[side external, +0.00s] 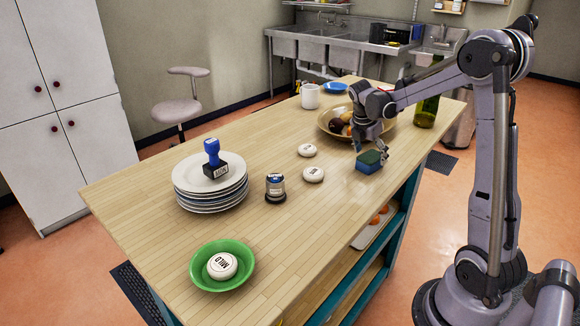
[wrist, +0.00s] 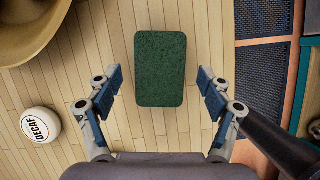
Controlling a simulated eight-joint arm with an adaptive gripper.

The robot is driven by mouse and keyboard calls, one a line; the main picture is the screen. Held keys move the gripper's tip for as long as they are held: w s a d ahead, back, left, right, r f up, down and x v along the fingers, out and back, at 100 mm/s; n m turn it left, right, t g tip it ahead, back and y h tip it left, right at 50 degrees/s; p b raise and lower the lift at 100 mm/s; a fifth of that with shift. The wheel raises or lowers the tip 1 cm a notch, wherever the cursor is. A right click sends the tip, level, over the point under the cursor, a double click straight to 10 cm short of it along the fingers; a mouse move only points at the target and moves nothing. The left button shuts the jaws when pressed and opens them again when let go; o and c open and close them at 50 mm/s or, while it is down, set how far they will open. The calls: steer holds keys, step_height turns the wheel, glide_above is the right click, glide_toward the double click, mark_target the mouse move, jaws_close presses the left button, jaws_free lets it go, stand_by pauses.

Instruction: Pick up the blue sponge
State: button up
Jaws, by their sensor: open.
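The blue sponge (side external: 368,167) lies on the wooden table near its right edge, with a dark green top and blue sides. In the wrist view its green top (wrist: 160,69) faces the camera, upright in the picture and centred between the fingers. My gripper (side external: 368,145) is just above and beside the sponge in the side external view. In the wrist view my gripper (wrist: 160,92) is open and empty, with one finger on each side of the sponge's line and clear gaps to it. No contact with the sponge shows.
A wide tan bowl (side external: 326,122) with round items stands behind my gripper, and a green bottle (side external: 427,108) stands to its right. White round lids (side external: 313,175) lie to the left, one marked DECAF (wrist: 40,125). The table edge is close on the right.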

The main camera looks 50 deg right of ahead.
steer(key=shift+x, duration=1.2)
steer(key=c, duration=0.8)
steer(key=shift+r, duration=0.15)
